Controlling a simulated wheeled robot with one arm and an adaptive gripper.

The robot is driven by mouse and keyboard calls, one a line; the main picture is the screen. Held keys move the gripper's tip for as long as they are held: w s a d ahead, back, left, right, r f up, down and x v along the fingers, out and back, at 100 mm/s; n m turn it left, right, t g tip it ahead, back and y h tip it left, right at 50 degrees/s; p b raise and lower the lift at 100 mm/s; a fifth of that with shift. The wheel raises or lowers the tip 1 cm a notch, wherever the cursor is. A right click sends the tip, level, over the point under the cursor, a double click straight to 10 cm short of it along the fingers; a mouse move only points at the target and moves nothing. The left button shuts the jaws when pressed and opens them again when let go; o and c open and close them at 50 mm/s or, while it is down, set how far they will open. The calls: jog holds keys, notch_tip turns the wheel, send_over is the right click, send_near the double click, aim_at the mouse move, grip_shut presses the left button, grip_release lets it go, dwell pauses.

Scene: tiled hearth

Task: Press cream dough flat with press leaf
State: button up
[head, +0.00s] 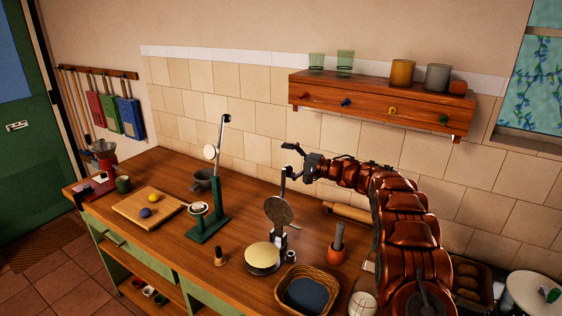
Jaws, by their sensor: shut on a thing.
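The cream dough (262,254) shows as a pale round on the low metal base plate (264,271) of a press near the counter's front edge. The press leaf (279,211) is a round grey metal disc standing raised, nearly upright, behind the dough and apart from it. A slim metal handle (283,184) rises from the leaf. My gripper (291,162) comes in from the right, above the leaf, and is shut on the upper part of this handle. The exact finger contact is small and hard to make out.
A wooden stamp (220,257) is left of the press. A shelf (365,106) hangs above.

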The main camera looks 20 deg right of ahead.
jog(key=shift+o, duration=0.4)
jog(key=r, duration=0.1)
jog(key=d+r, duration=0.1)
jog(key=r, duration=0.1)
jog(key=shift+s, duration=0.2)
jog(key=shift+s+d+f+m+t, duration=0.2)
jog(key=shift+s+d+m+t, duration=0.1)
jog(key=shift+s+d+m, duration=0.25)
jog(key=shift+n, duration=0.65)
jog(key=s+r, duration=0.1)
jog(key=s, duration=0.4)
jog(key=s+d+r, duration=0.1)
jog(key=s, duration=0.2)
jog(key=shift+r, duration=0.3)
jog(key=shift+c, duration=1.3)
jog(key=w+d+f, duration=0.1)
jog(key=w+f, duration=0.5)
jog(key=shift+s+d+r, duration=0.25)
jog(key=shift+s+d, duration=0.25)
jog(key=shift+s, duration=0.25)
jog(key=shift+s+d+r, duration=0.2)
jog(key=shift+s+d, duration=0.35)
jog(key=shift+s, duration=0.15)
jog(key=shift+s+d+r, duration=0.25)
jog(key=shift+s+d, duration=0.25)
jog(key=shift+s, duration=0.25)
